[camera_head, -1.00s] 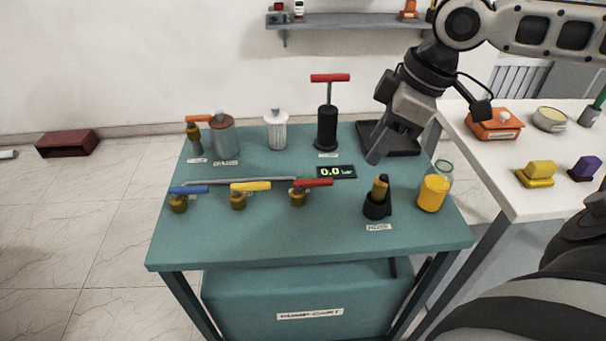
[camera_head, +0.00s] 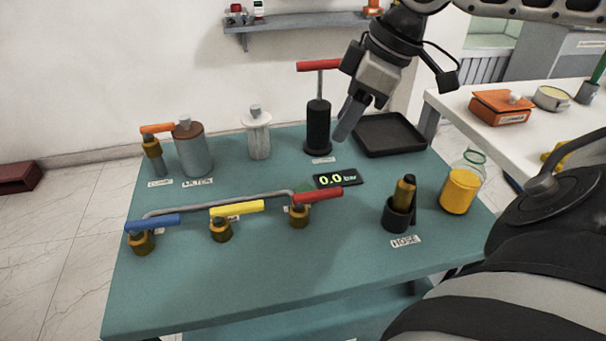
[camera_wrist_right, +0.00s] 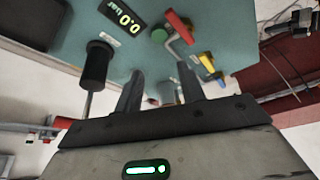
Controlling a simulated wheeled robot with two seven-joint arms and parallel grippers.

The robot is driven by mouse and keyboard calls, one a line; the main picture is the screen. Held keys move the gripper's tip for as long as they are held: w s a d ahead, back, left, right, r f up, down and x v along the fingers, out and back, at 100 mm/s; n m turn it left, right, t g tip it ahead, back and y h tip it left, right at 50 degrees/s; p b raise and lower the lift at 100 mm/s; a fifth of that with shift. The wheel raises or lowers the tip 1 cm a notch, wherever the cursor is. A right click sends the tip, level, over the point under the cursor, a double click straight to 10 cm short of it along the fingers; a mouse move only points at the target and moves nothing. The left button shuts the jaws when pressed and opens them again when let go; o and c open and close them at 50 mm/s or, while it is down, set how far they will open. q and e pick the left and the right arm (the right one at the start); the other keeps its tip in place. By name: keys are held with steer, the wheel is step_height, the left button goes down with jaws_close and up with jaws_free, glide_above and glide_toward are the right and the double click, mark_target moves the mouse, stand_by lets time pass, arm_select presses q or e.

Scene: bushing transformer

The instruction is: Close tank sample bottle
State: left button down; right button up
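A clear glass bottle (camera_head: 461,187) holding yellow liquid, with a green ring at its neck, stands upright at the right edge of the teal cart (camera_head: 270,265). I take it for the sample bottle; no label on it is readable, and I cannot tell whether a cap sits on it. My right gripper (camera_head: 352,118) is in the air, up and left of the bottle, between the black hand pump (camera_head: 318,126) and the black tray (camera_head: 392,150). The right wrist view shows its two fingers (camera_wrist_right: 160,88) apart with nothing between them. My left gripper is not in view.
A brass hose end in a black holder (camera_head: 399,212) stands left of the bottle. Blue, yellow and red valve handles (camera_head: 238,207) line the cart's front. A pressure display (camera_head: 338,179) reads 0.0 bar. A white table (camera_head: 455,125) with an orange box (camera_head: 501,107) adjoins at right.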

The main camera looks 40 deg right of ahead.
steer(key=b, duration=0.2)
glide_toward(304, 190)
steer(key=shift+x, duration=0.9)
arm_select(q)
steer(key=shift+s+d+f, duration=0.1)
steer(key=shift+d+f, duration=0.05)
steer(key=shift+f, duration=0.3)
arm_select(e)
steer(key=shift+w+a+f, duration=0.15)
steer(key=shift+w+f, duration=0.15)
steer(key=shift+f, duration=0.2)
steer(key=shift+b+x, duration=0.35)
steer(key=shift+x, duration=0.6)
step_height(304, 190, down, 2)
steer(key=shift+w+f+b, duration=0.15)
steer(key=shift+f+b, duration=0.05)
steer(key=shift+b, duration=0.8)
steer(key=shift+w+a+f+b, duration=0.25)
steer(key=shift+a+f+b, duration=0.05)
steer(key=shift+f, duration=0.15)
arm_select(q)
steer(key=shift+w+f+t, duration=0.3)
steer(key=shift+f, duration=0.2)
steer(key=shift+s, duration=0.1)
